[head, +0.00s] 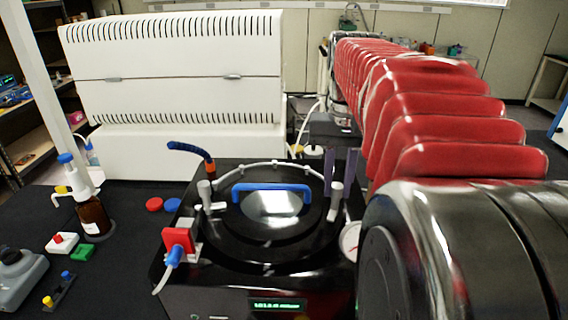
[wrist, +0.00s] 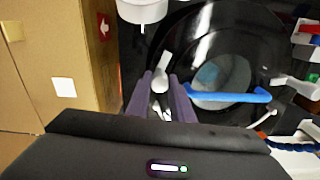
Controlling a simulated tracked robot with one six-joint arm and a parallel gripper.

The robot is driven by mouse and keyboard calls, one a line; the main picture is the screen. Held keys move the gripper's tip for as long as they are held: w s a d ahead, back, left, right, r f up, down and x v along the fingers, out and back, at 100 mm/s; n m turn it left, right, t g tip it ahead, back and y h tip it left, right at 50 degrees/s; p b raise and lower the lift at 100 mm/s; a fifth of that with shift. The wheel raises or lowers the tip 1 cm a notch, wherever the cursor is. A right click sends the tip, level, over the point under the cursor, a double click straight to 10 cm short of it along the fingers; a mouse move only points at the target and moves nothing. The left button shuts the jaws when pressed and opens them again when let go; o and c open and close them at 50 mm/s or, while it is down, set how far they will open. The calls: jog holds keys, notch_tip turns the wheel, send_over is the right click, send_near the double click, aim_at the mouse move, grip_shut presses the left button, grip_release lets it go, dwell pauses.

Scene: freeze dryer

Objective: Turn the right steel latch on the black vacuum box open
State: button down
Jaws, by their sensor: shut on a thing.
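The black vacuum box (head: 180,285) stands on the dark bench with its round lid closed and a blue handle (head: 271,188) across the lid. The right steel latch (head: 335,201) is at the right of the lid; it also shows in the wrist view (wrist: 160,84). My gripper (head: 340,184) reaches down from behind with its two purple fingers on either side of this latch, and it is shut on it. In the wrist view my gripper (wrist: 160,78) has the latch knob between its fingertips. The left steel latch (head: 205,196) stands upright at the lid's other side.
A white dial gauge (head: 349,240) is at the box's right, partly hidden by my arm. A red valve block (head: 179,241) is at its left. A brown bottle (head: 92,217) and small coloured parts lie further left. A large white machine (head: 180,150) stands behind. A cardboard box (wrist: 60,60) shows in the wrist view.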

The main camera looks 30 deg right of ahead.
jog(key=shift+w+r+n, duration=0.1)
jog(key=shift+w+n, duration=0.05)
jog(key=shift+n, duration=0.65)
jog(key=c, duration=1.6)
grip_release()
jog(key=shift+o, duration=0.2)
notch_tip(320, 180, up, 14)
jog(key=shift+f, duration=0.2)
